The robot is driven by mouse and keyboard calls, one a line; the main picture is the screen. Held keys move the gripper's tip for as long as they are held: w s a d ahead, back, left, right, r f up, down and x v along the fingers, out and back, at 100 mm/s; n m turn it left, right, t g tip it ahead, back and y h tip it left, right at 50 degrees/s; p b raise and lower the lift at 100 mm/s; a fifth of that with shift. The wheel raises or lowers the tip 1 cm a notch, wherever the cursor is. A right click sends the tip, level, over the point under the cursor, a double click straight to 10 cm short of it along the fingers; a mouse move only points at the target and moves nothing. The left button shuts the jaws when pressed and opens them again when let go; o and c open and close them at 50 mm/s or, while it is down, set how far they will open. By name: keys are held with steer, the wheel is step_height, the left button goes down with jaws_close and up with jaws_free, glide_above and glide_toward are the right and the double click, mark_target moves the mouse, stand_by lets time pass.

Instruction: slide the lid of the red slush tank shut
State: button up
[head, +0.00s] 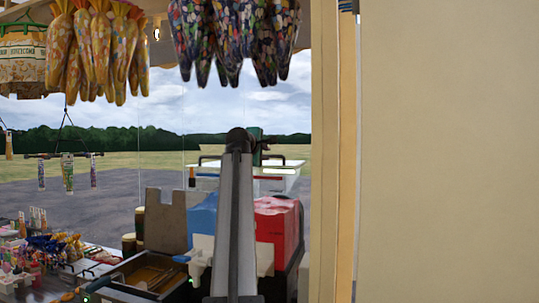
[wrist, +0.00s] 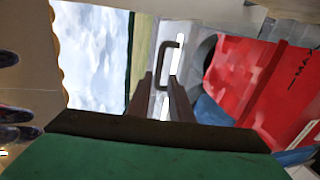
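The red slush tank (head: 284,222) stands right of a blue tank (head: 202,217), partly behind my arm. A pale flat lid (head: 288,165) with dark handles shows above the tanks. In the wrist view the red tank (wrist: 240,70) fills the right side, with a MAX mark. A dark bracket-shaped handle (wrist: 177,44) lies at my fingertips, its lower end appearing between them. My gripper (wrist: 160,82) is open, its two brown fingers apart. I cannot tell whether they touch the handle. In the head view my gripper (head: 262,146) is mostly hidden behind my arm.
Bags of sweets (head: 100,48) and dark patterned bags (head: 235,40) hang overhead. A cream wall (head: 450,150) closes off the right. A counter with a dark tray (head: 150,275) and small sweets (head: 45,250) lies at the lower left.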

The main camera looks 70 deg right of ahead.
mark_target(272, 156)
steer(key=d+p, duration=0.1)
steer(key=d, duration=0.2)
steer(key=d+f+p, duration=0.1)
steer(key=d, duration=0.3)
steer(key=shift+w+f, duration=0.15)
steer(key=shift+f, duration=0.05)
jaws_close()
